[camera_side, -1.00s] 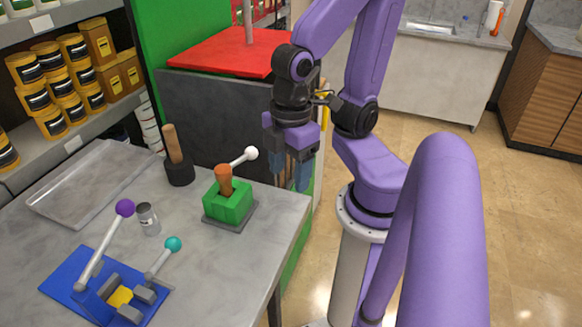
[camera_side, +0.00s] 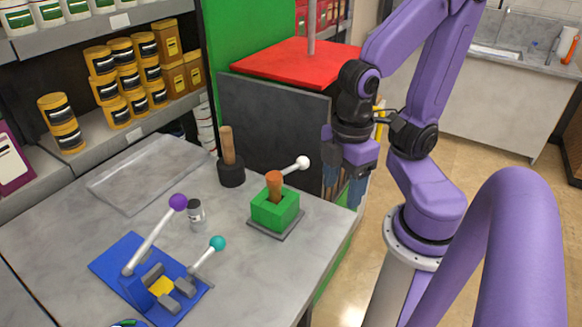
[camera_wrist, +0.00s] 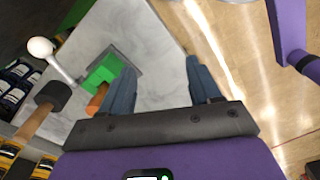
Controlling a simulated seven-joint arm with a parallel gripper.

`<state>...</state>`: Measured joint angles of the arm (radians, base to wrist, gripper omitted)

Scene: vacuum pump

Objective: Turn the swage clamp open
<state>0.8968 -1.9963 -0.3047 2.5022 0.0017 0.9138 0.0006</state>
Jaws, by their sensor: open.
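No label shows which device is the swage clamp. A blue-based fixture (camera_side: 119,266) sits at the table's front left, with grey jaw blocks around a yellow piece, a purple-ball lever (camera_side: 154,236) and a teal-ball lever (camera_side: 207,254). A green block (camera_side: 275,211) on a grey plate holds an upright orange handle (camera_side: 274,184) and a tilted white-ball lever (camera_side: 303,163). My gripper (camera_side: 343,187) hangs open and empty right of the green block, apart from it. In the wrist view, the open fingers (camera_wrist: 160,66) have the green block (camera_wrist: 103,72) to their left.
A wooden-handled tool with a black head (camera_side: 231,172) and a small grey can (camera_side: 196,214) stand on the table (camera_side: 235,270). An empty clear tray (camera_side: 145,175) lies at the back left. A red-topped dark cabinet (camera_side: 280,125) stands behind. Open floor lies to the right.

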